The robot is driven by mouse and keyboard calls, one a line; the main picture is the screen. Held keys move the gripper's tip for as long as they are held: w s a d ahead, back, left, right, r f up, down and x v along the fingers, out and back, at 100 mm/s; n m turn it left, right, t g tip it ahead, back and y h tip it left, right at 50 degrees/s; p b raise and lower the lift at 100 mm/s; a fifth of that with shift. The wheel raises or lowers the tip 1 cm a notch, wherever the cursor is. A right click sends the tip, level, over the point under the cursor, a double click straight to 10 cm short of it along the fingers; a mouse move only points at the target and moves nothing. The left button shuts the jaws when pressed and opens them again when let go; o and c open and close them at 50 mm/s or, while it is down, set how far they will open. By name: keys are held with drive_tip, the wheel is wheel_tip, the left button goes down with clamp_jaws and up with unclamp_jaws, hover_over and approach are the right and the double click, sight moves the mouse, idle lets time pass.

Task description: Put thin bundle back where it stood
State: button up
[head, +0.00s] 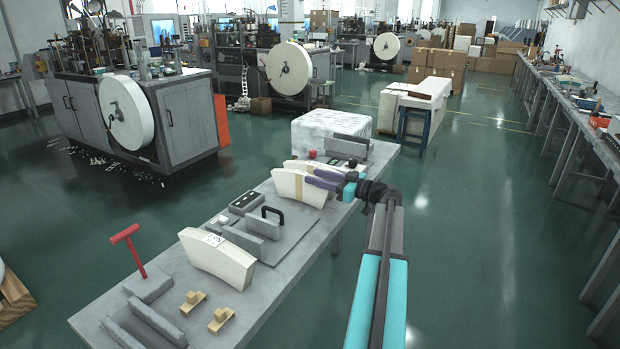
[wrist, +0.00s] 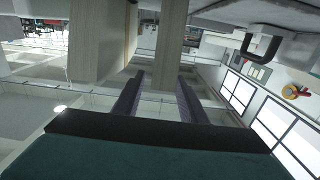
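A thin cream bundle (head: 288,187) with a tan band stands upright on the grey table, at the left end of my gripper in the head view. In the wrist view the thin bundle (wrist: 170,42) shows as a narrow slab between my two purple fingers. My gripper (head: 318,179) is open, and gaps show between the slab and both fingers (wrist: 160,82). A wider bundle (wrist: 97,40) stands beside it in the wrist view; part of a bundle (head: 296,164) shows behind the thin one in the head view. The fingers hide the thin bundle's right end.
A labelled cream bundle (head: 215,258) stands nearer on the table (head: 262,297). Grey blocks, a black handle (head: 272,211), a red T-shaped tool (head: 128,240) and two small wooden pieces (head: 194,302) share the tabletop. A white block (head: 318,133) is beyond. Open floor lies to the right.

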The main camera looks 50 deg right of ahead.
drive_tip(key=v, duration=0.8)
drive_tip(key=shift+s+b, duration=0.2)
drive_tip(key=shift+b, duration=0.2)
idle(0.4)
